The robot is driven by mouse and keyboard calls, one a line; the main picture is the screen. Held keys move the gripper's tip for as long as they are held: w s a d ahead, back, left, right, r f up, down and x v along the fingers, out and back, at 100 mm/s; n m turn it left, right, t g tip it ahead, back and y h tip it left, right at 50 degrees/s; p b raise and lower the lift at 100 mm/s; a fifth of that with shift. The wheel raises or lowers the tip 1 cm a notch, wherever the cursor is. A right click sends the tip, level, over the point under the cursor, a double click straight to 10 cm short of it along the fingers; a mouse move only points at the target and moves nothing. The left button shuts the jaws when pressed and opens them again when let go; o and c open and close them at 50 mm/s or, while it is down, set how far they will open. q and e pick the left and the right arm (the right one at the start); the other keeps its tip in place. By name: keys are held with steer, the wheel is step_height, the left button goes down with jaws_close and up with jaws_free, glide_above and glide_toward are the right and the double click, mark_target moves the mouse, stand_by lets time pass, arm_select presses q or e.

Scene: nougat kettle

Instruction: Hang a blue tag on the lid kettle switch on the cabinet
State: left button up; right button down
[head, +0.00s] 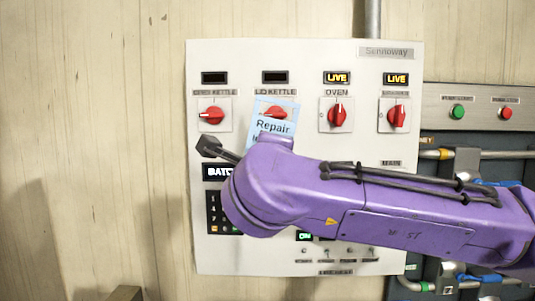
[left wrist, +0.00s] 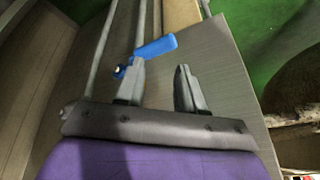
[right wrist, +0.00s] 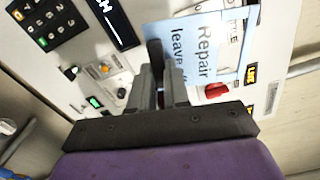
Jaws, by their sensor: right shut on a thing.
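The light-blue tag (head: 272,128), printed "Repair", is in front of the white cabinet panel (head: 270,255), over the LID KETTLE switch. That switch's red knob (head: 276,112) shows within the tag's upper opening; I cannot tell whether the tag rests on it. My right gripper (right wrist: 165,80) is shut on the tag's lower part; the tag (right wrist: 185,45) extends beyond the fingers in the right wrist view. In the head view, my purple right arm hides the fingers and the tag's lower edge. My left gripper (left wrist: 158,75) is open and empty, away from the panel.
The OPEN KETTLE knob (head: 212,115) is left of the tag; the OVEN knob (head: 337,115) and another red knob (head: 397,116) are right. A keypad (head: 213,210) sits below. A blue handle (left wrist: 156,47) is by one left finger, near pipes.

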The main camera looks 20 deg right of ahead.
steer(key=shift+f+p+x, duration=0.2)
steer(key=shift+p+x, duration=0.15)
steer(key=shift+x, duration=1.3)
steer(key=shift+f+p+x, duration=0.1)
steer(key=shift+p+x, duration=0.25)
steer(key=shift+x, duration=0.75)
steer(key=shift+f+p+x, duration=0.15)
steer(key=shift+p+x, duration=0.2)
steer(key=shift+x, duration=0.8)
steer(key=shift+f, duration=0.1)
